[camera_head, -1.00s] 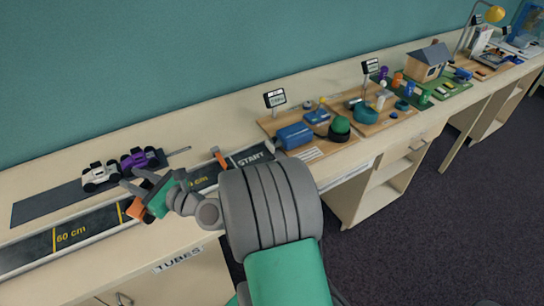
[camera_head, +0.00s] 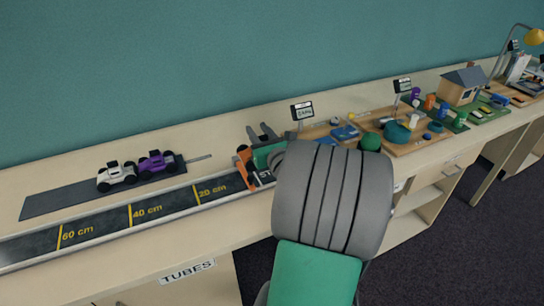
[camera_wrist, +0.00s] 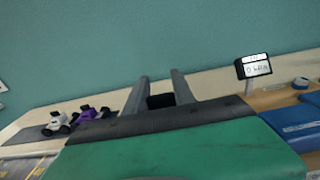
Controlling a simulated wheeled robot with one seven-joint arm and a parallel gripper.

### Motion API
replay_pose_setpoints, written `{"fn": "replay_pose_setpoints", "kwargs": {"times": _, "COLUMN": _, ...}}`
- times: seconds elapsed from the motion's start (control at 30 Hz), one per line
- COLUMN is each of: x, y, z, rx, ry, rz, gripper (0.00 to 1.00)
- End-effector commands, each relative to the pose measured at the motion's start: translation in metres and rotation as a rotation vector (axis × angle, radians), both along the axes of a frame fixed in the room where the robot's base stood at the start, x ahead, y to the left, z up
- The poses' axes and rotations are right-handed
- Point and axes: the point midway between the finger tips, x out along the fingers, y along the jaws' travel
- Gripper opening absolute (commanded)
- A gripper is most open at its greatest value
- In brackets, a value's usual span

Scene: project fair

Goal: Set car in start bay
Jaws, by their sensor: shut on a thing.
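My gripper (camera_head: 261,132) is over the right end of the dark track (camera_head: 170,207), by the START marking (camera_head: 265,177), of which only the first letters show. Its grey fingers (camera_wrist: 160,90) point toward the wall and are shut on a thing. In the wrist view a small black part, likely of the car (camera_wrist: 160,101), shows between them; the rest is hidden behind the green palm. Orange parts (camera_head: 243,163) show just left of the palm in the head view. I cannot tell which belong to the car and which to the orange gate by START.
A white car (camera_head: 117,176) and a purple car (camera_head: 157,163) stand on a dark strip (camera_head: 65,202) behind the track. A small display (camera_head: 302,112) stands behind my gripper. Boards with models, including a blue block (camera_wrist: 305,120), lie to the right. The track's left part is clear.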

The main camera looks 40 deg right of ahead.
Motion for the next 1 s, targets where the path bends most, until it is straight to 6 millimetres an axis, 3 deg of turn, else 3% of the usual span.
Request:
{"fn": "replay_pose_setpoints", "kwargs": {"times": 0.1, "x": 0.009, "y": -0.03, "z": -0.026, "rx": 0.005, "ry": 0.003, "rz": 0.0, "gripper": 0.0}}
{"fn": "replay_pose_setpoints", "kwargs": {"times": 0.3, "x": 0.017, "y": -0.057, "z": -0.059, "rx": 0.001, "ry": 0.001, "rz": 0.001, "gripper": 0.0}}
{"fn": "replay_pose_setpoints", "kwargs": {"times": 0.47, "x": 0.02, "y": -0.068, "z": -0.072, "rx": -0.001, "ry": 0.0, "rz": 0.002, "gripper": 0.0}}
{"fn": "replay_pose_setpoints", "kwargs": {"times": 0.63, "x": 0.02, "y": -0.067, "z": -0.099, "rx": 0.001, "ry": 0.001, "rz": 0.002, "gripper": 0.0}}
{"fn": "replay_pose_setpoints", "kwargs": {"times": 1.0, "x": 0.02, "y": -0.066, "z": -0.103, "rx": -0.001, "ry": -0.001, "rz": 0.003, "gripper": 0.0}}
